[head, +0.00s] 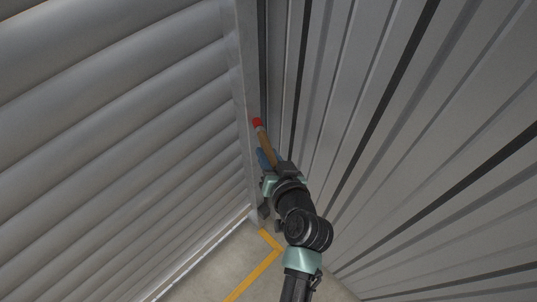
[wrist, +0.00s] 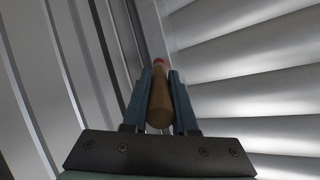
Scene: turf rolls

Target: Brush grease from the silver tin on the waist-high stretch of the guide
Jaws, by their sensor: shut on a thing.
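My gripper (head: 270,160) is shut on a brush (head: 262,137) with a wooden handle and a red tip. In the wrist view the brush (wrist: 159,98) lies between the two blue fingers of my gripper (wrist: 158,85), its red end pointing away from me. The guide (head: 246,85) is the upright metal channel where the slatted shutter meets the ribbed wall. It also shows in the wrist view (wrist: 152,32). The brush tip is close to the guide; I cannot tell whether it touches. The silver tin is not in view. No grease can be made out on the guide.
A grey slatted roller shutter (head: 120,120) fills the left side of the head view. A ribbed metal wall (head: 420,130) fills the right. Below is a concrete floor (head: 225,265) with a yellow painted line (head: 254,275).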

